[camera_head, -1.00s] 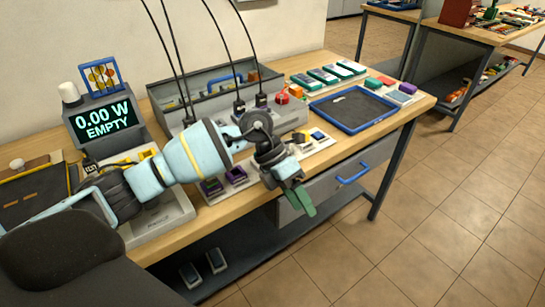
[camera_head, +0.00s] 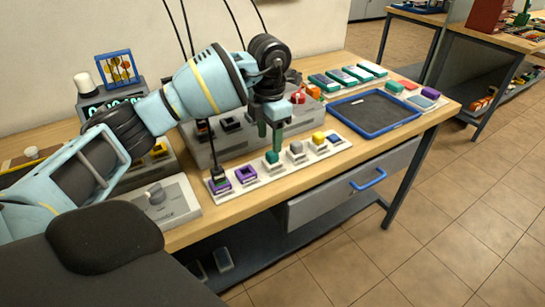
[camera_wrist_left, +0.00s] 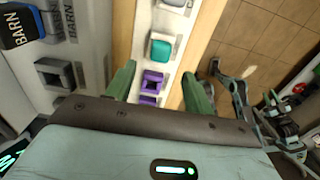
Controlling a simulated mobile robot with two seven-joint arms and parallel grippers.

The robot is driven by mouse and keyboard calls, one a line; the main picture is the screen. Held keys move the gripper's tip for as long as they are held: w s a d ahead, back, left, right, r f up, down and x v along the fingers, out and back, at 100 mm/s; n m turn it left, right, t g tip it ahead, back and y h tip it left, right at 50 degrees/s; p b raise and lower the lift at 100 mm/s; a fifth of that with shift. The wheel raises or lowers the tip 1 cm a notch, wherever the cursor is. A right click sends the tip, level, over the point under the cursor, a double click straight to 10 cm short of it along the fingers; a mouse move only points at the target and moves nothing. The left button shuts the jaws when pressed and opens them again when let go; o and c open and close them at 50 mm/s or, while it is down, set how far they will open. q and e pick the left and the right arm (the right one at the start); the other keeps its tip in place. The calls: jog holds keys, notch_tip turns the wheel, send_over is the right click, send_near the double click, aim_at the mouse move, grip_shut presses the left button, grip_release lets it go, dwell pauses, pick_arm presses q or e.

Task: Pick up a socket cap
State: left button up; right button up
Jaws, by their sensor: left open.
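A white strip (camera_head: 234,187) on the bench carries a row of small socket pieces. They include a black cap on a purple base (camera_head: 219,180), an open purple square (camera_head: 246,174), a teal cap (camera_head: 272,158), a grey cap (camera_head: 296,148), a yellow cap (camera_head: 319,138) and a blue cap (camera_head: 334,138). My left gripper (camera_head: 277,138) points down over the strip, its green fingers open and empty. In the left wrist view, the purple square (camera_wrist_left: 152,84) lies between the open fingers (camera_wrist_left: 160,82), and the teal cap (camera_wrist_left: 160,50) is just beyond it. My right gripper is not in view.
A grey panel with sockets (camera_head: 235,142) stands behind the strip, with cables rising above. A blue-rimmed tray (camera_head: 367,130) lies to the right. A grey box with a knob (camera_head: 160,212) is at left. The bench has a drawer with a blue handle (camera_head: 368,180).

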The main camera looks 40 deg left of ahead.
aim_at(271, 153)
pick_arm(q)
jog(key=shift+w+f, duration=0.2)
jog(key=shift+f, duration=2.5)
jog(key=c, duration=1)
jog(key=shift+c, duration=0.2)
jog(key=shift+r, duration=0.1)
jog(key=shift+r, duration=0.45)
jog(key=shift+s+d+r, duration=0.2)
jog(key=shift+r, duration=0.45)
jog(key=shift+s+d+r, duration=0.15)
jog(key=shift+r, duration=0.45)
jog(key=s+d+r, duration=0.1)
jog(key=s+d, duration=0.8)
jog(key=s, duration=0.3)
jog(key=shift+r, duration=0.2)
